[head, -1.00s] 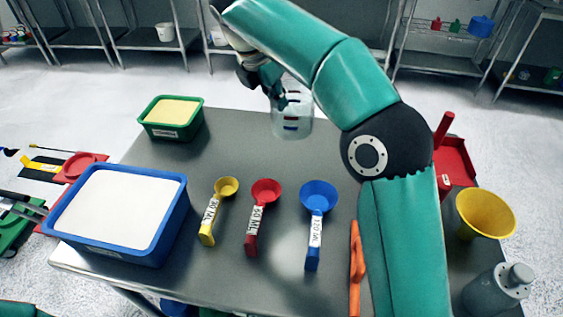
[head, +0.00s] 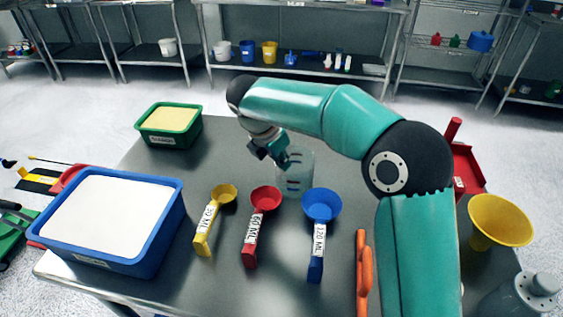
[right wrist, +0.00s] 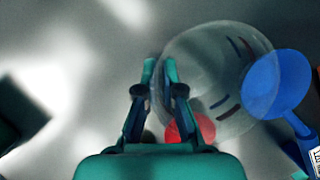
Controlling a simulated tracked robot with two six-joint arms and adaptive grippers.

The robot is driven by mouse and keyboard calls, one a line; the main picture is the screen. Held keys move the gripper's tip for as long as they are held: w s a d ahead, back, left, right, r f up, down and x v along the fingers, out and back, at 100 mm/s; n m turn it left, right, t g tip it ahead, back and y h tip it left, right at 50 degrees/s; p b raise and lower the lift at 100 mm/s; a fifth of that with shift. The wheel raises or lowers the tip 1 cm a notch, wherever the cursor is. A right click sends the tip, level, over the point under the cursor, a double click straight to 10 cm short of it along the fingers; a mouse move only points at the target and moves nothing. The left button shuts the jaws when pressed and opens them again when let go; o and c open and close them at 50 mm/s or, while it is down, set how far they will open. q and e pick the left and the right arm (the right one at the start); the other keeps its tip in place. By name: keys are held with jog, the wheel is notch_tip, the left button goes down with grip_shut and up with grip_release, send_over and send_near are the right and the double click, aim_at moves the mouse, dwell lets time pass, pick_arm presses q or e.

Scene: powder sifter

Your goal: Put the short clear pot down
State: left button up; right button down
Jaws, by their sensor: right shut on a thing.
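The short clear pot (head: 299,174) is see-through with dark marks on its side. In the head view it is upright, behind the red and blue scoops, at or just above the grey table (head: 225,160); I cannot tell if it touches. My right gripper (head: 285,163) is shut on the pot's wall at its left side. In the right wrist view the pot (right wrist: 215,80) is to the right of the fingers (right wrist: 160,75), with one finger overlapping its wall. My left gripper is not in view.
A yellow scoop (head: 209,220), a red scoop (head: 257,225) and a blue scoop (head: 319,230) lie in front of the pot. A blue tub (head: 165,225) and a green tub (head: 180,140) stand left. A yellow funnel (head: 500,220) stands right. The table behind the scoops' left side is clear.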

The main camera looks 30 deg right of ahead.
jog(key=c, duration=1.3)
grip_release()
